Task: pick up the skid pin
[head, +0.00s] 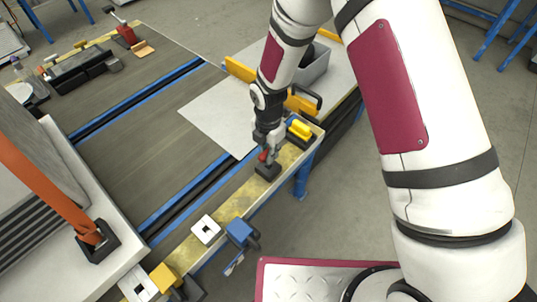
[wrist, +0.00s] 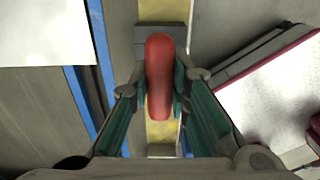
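The skid pin (wrist: 160,75) shows in the wrist view as a red, rounded, elongated piece between the fingers of my gripper (wrist: 161,88). The teal finger pads lie close against both its sides, and the gripper looks shut on it. In the head view my gripper (head: 265,150) points down at the bench's near edge strip. A bit of the red skid pin (head: 263,156) shows beside the fingers, just above a dark block (head: 267,172). The pin's lower end is hidden, so I cannot tell whether it is clear of the block.
Yellow and black parts (head: 299,129) stand just right of my gripper. A white square block (head: 206,229) and a blue clamp (head: 239,233) sit nearer along the edge strip. A pale sheet (head: 215,112) lies left. A grey bin (head: 315,65) stands behind.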

